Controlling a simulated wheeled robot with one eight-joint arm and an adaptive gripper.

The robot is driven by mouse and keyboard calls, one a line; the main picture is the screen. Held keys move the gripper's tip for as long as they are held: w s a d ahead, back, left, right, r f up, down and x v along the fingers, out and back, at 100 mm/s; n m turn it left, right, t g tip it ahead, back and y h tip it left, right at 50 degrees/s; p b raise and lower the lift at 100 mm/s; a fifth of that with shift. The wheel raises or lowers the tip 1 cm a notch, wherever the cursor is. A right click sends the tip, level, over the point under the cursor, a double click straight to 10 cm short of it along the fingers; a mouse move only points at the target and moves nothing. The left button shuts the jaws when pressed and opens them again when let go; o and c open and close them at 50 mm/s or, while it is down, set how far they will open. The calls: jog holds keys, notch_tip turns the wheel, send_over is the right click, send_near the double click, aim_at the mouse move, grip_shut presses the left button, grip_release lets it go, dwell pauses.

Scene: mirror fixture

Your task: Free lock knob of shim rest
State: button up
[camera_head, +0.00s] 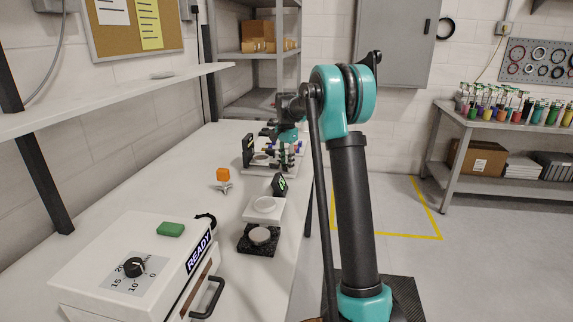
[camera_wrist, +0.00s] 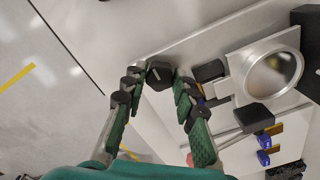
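In the wrist view a black faceted knob (camera_wrist: 160,75) stands at the edge of a pale plate. My gripper (camera_wrist: 157,80) has its two green-padded fingers on either side of it. The fingertips lie very close to the knob's sides; whether they touch it I cannot tell. A round mirror (camera_wrist: 275,72) in a square silver frame sits right of the knob. In the head view my gripper (camera_head: 287,135) is over the fixture (camera_head: 297,170) at the bench's far end; the arm partly hides it, and the knob cannot be made out there.
Black blocks (camera_wrist: 254,116) and blue-headed screws (camera_wrist: 263,139) are near the mirror. Floor lies beyond the bench edge.

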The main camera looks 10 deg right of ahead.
grip_shut()
jog(key=shift+n, duration=0.3)
jog(key=n, duration=1.2)
jog(key=shift+n, duration=2.7)
